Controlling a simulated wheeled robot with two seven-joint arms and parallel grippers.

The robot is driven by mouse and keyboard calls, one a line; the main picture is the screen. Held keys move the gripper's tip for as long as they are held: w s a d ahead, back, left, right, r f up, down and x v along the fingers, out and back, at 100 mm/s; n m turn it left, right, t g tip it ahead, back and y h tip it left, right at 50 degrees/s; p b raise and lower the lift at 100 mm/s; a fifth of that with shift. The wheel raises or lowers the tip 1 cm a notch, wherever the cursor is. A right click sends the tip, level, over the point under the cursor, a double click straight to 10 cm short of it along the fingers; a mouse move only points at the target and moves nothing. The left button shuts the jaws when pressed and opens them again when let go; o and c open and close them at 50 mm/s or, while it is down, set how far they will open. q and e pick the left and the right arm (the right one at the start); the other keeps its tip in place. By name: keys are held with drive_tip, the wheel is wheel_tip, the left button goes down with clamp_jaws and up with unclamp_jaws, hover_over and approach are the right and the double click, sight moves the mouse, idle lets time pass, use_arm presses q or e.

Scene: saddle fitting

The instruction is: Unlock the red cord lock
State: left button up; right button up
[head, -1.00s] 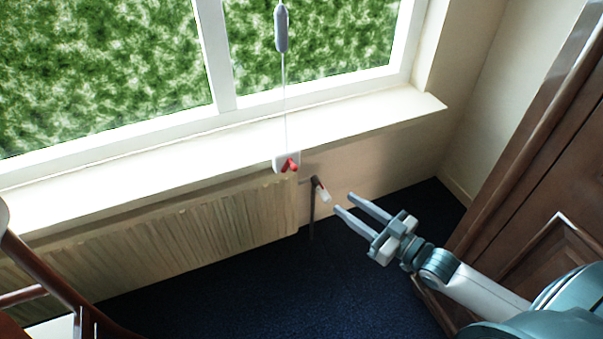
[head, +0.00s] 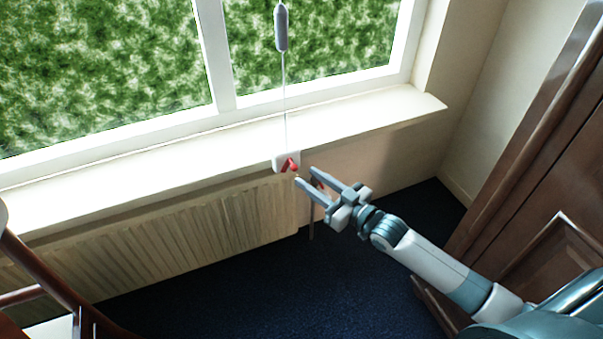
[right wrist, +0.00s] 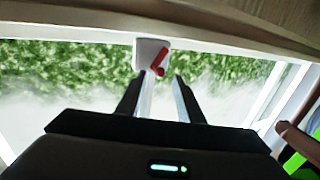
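The red cord lock (head: 290,164) is a small red lever on a white block (head: 279,164) at the window sill's front edge. A thin cord runs up from it to a grey cord weight (head: 281,28). My right gripper (head: 304,173) is open and empty, just right of and below the lock, its fingers pointing at it. In the right wrist view the red lever (right wrist: 159,62) and white block (right wrist: 147,54) show beyond and between the open fingertips, apart from them. My left gripper is not in view.
The white window sill (head: 370,114) runs above a ribbed radiator (head: 200,238). A radiator pipe and valve are partly hidden behind my right gripper. A dark wooden door (head: 560,180) stands at right. Dark carpet (head: 260,300) lies clear below.

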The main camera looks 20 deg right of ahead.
drive_tip(key=shift+x, duration=2)
drive_tip(key=shift+r, duration=0.1)
clamp_jaws()
